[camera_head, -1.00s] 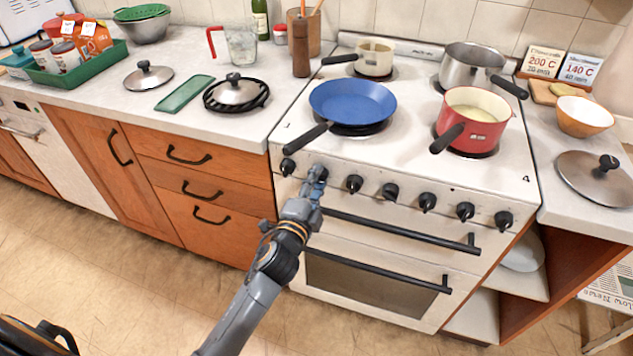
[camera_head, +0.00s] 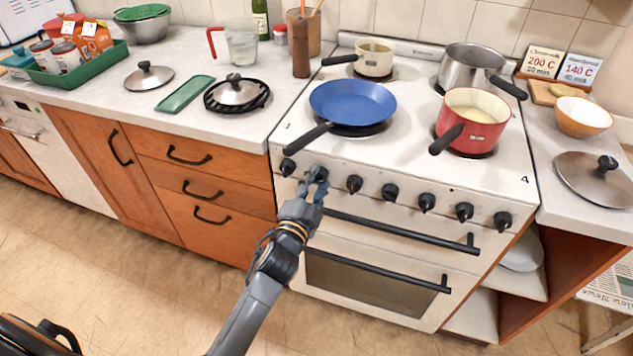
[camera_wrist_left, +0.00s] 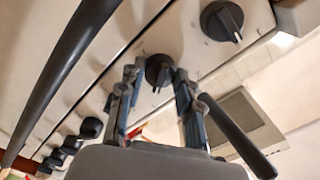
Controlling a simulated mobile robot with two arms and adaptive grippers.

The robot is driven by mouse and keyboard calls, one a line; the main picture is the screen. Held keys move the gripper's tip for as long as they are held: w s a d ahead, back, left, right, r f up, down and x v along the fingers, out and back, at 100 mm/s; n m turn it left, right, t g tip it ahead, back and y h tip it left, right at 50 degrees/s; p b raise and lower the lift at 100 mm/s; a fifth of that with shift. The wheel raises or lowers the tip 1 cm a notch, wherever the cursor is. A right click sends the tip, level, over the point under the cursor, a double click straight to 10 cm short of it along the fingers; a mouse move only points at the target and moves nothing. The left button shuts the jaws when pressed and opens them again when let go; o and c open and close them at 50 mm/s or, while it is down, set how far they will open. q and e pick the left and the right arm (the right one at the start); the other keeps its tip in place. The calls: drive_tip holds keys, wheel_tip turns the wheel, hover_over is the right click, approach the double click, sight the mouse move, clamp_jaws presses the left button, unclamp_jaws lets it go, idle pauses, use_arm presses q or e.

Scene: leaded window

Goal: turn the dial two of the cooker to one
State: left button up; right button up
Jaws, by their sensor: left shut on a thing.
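The white cooker (camera_head: 300,140) has a row of black dials along its front. The second dial from the left (camera_head: 320,171) is partly hidden by my left gripper (camera_head: 317,182). The left wrist view shows that dial (camera_wrist_left: 158,72) between the tips of my left gripper (camera_wrist_left: 156,78), one finger on each side. The gripper is shut on it. The dial's grip points down in that view, slightly slanted. The first dial (camera_head: 287,167) is just left of the gripper, and the third dial (camera_head: 354,184) is to its right. My right gripper is not in view.
A blue pan (camera_head: 353,102) stands at the front left of the hob, its handle reaching out above the dials. A red pot (camera_head: 472,120) stands at the front right. The oven handle (camera_head: 400,230) runs below the dials, close to my left gripper.

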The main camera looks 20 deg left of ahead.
use_arm(q)
drive_tip(key=o, duration=1.2)
drive_tip(key=shift+c, duration=0.2)
drive_tip(key=shift+s, duration=0.1)
drive_tip(key=shift+s+f, duration=0.1)
drive_tip(key=shift+s, duration=0.25)
drive_tip(key=s, duration=1.1)
drive_tip(key=shift+a, duration=0.2)
